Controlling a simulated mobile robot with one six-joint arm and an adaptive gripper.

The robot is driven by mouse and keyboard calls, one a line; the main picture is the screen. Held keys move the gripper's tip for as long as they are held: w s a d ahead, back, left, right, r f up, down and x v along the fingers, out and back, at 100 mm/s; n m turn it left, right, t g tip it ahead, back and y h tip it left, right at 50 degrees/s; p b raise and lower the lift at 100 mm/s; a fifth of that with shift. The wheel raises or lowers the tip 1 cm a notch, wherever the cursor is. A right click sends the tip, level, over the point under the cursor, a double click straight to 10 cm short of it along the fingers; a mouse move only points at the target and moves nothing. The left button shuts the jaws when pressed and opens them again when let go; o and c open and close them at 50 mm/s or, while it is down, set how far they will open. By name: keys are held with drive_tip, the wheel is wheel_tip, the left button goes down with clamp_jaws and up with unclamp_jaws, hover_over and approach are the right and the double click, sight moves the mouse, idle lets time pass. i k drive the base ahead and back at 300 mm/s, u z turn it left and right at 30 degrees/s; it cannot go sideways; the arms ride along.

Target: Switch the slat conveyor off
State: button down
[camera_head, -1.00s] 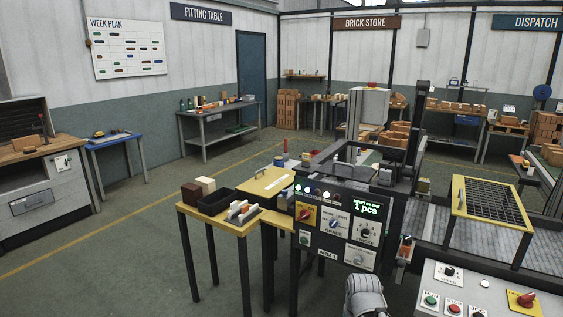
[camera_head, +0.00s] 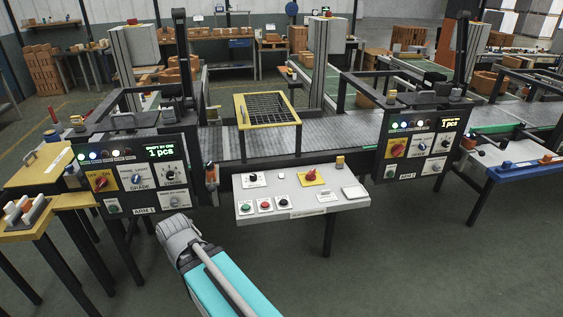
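The slat conveyor (camera_head: 340,132) is a grey band running across the middle of the view, behind a sloped pale control panel (camera_head: 330,204). A red rotary handle on a yellow plate (camera_head: 311,177) sits further right. The labels are too small to read. Whether the conveyor moves cannot be told. My teal and grey arm is in front, below the panel's left side; my gripper is not in view.
Dark ARM boxes stand left (camera_head: 140,180) and right (camera_head: 421,147) of the panel, each with a red-on-yellow switch. A yellow-framed mesh guard (camera_head: 268,108) stands over the conveyor. Floor in front is free.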

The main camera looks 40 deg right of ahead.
sight(311, 175)
drive_tip(key=z, duration=1.35)
drive_tip(key=i, duration=0.65)
drive_tip(key=z, duration=0.25)
